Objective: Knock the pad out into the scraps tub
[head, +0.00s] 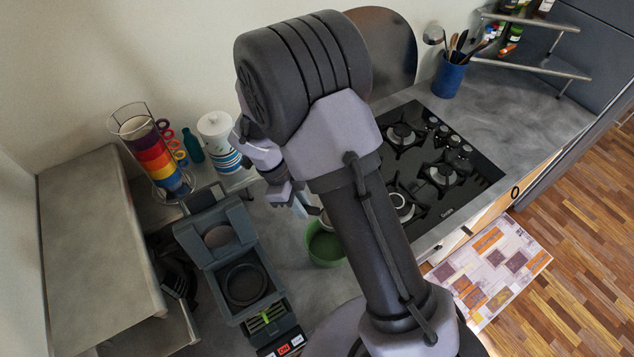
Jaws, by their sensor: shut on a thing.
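A green tub (323,247), which I take for the scraps tub, stands on the grey counter, partly hidden behind my forearm. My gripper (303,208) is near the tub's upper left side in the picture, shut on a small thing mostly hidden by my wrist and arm. I cannot make out that thing's shape or whether the pad is in it. A grey pad machine (218,226) stands left of the tub with its lid raised. A round disc shows in its lid, and a dark round recess (244,284) shows in its body.
A stack of coloured mugs (163,150), a teal bottle (193,146) and a white canister (216,130) stand at the back left. A black gas hob (437,170) lies right of my arm. A blue utensil pot (448,77) stands beyond it.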

